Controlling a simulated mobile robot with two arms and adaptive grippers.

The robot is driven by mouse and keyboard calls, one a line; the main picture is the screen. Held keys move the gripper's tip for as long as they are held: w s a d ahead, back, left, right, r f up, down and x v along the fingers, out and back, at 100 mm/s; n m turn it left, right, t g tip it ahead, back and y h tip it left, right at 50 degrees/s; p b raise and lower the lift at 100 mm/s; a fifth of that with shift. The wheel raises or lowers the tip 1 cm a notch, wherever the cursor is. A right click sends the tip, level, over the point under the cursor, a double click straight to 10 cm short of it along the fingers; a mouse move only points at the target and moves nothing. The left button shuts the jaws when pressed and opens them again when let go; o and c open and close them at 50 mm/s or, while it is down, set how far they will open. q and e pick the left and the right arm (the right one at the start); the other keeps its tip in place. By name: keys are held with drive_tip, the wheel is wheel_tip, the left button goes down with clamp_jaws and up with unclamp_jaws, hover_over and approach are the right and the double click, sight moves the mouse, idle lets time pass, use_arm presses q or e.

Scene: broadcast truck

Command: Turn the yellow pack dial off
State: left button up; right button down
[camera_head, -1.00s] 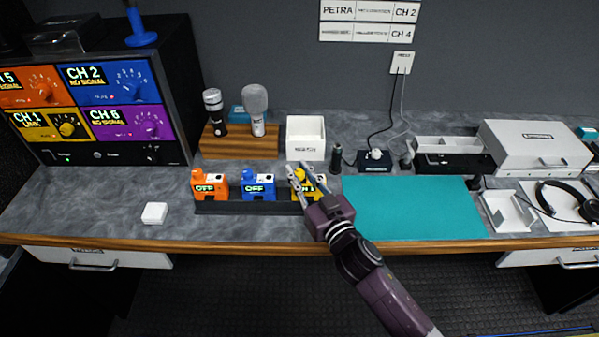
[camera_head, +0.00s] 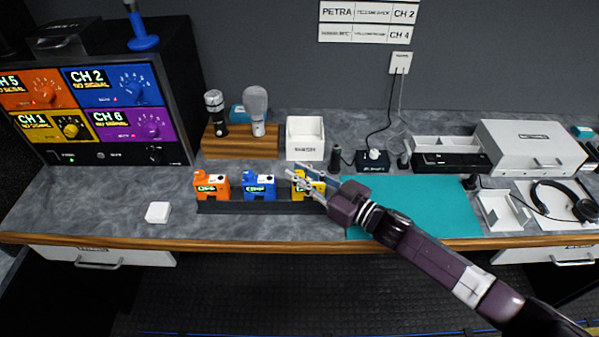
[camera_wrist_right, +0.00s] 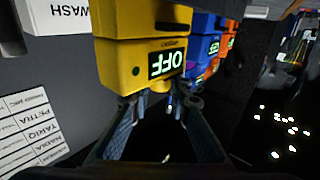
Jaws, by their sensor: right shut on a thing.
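The yellow pack (camera_head: 314,188) stands at the right end of a dark rack (camera_head: 250,207), partly hidden by my right gripper in the head view. In the right wrist view the yellow pack (camera_wrist_right: 125,58) fills the upper middle, and its lit display (camera_wrist_right: 167,63) reads OFF. A yellow dial (camera_wrist_right: 158,84) sticks out of the pack toward my gripper. My right gripper (camera_head: 299,179) is shut on this dial. In the wrist view its two fingers (camera_wrist_right: 165,103) lie on either side of the dial, which they partly hide. My left gripper is not in view.
An orange pack (camera_head: 211,187) and a blue pack (camera_head: 259,188) stand left of the yellow one. A white bin (camera_head: 305,138) is behind it. A receiver stack (camera_head: 97,108) stands at left. The teal mat (camera_head: 430,215) is bare beside my right arm.

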drive_tip(key=shift+n+g+y, duration=0.5)
drive_tip(key=shift+g, duration=0.2)
drive_tip(key=c, duration=1.8)
unclamp_jaws()
drive_tip(key=shift+s+d, duration=0.25)
drive_tip(key=shift+d, duration=0.15)
drive_tip(key=v, duration=1.1)
drive_tip(key=shift+s, duration=0.1)
